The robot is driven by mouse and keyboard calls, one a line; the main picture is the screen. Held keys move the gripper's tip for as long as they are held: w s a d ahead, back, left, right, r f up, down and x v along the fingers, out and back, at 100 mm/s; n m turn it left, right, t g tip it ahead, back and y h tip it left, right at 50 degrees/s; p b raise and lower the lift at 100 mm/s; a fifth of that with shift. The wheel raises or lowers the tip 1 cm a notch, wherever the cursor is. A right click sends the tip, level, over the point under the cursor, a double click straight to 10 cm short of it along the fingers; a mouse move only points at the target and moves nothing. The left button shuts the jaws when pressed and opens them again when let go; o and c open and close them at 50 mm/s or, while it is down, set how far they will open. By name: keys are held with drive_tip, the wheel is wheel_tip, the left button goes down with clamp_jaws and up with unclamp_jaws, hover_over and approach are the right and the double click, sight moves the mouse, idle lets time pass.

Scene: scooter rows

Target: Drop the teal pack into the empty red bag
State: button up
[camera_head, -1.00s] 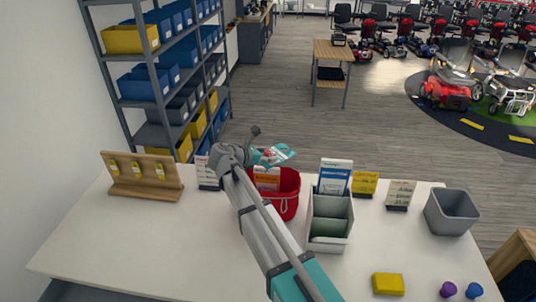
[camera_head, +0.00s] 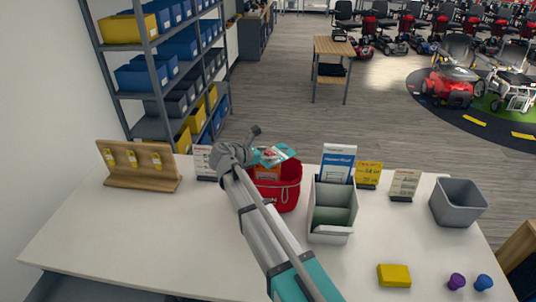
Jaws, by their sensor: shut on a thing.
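The teal pack (camera_head: 277,154) is a flat packet with white and red markings, held at the tip of my arm just above the far rim of the red bag. My gripper (camera_head: 260,156) is shut on it, its fingers mostly hidden behind my wrist. The red bag (camera_head: 290,192) stands upright and open on the white table, with a thin handle cord across its front and an orange-and-white card at its mouth. My arm covers the bag's left side, and its inside is mostly hidden.
A grey-white divided box (camera_head: 331,228) with a blue-and-white sign stands right of the bag. A wooden rack (camera_head: 139,166) is at left. A grey bin (camera_head: 457,204), yellow block (camera_head: 394,275) and two purple and blue knobs are at right. The table's left front (camera_head: 130,240) is clear.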

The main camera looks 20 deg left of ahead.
drive_tip(key=o, duration=1.1)
drive_tip(key=shift+r, duration=0.1)
